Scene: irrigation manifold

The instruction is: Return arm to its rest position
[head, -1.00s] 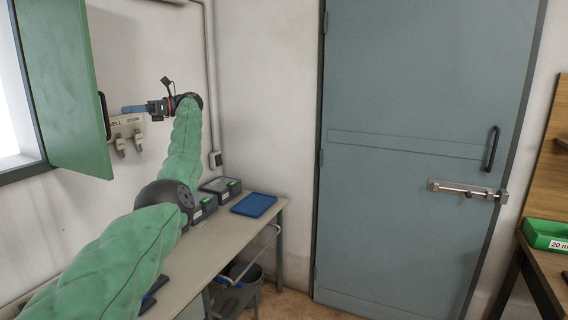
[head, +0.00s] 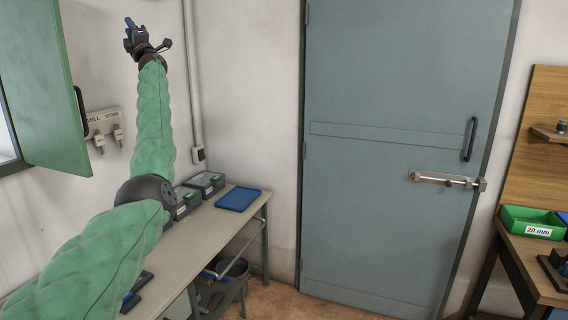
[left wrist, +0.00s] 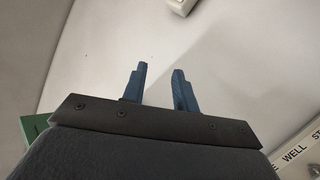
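My left arm (head: 153,128), in a green quilted sleeve, reaches from the lower left over the bench and is raised in front of the white wall. My left gripper (head: 129,23) is at its upper end, with the blue fingers pointing up. In the left wrist view the two blue fingers (left wrist: 160,70) stand apart with nothing between them. My right gripper is in neither view.
A labelled wall plate (head: 101,120) with two fittings is left of the arm, beside a green cabinet door (head: 50,100). The bench (head: 215,232) holds dark boxes (head: 205,183) and a blue tray (head: 238,199). A bolted grey-blue door (head: 400,150) stands right, then a green bin (head: 515,222).

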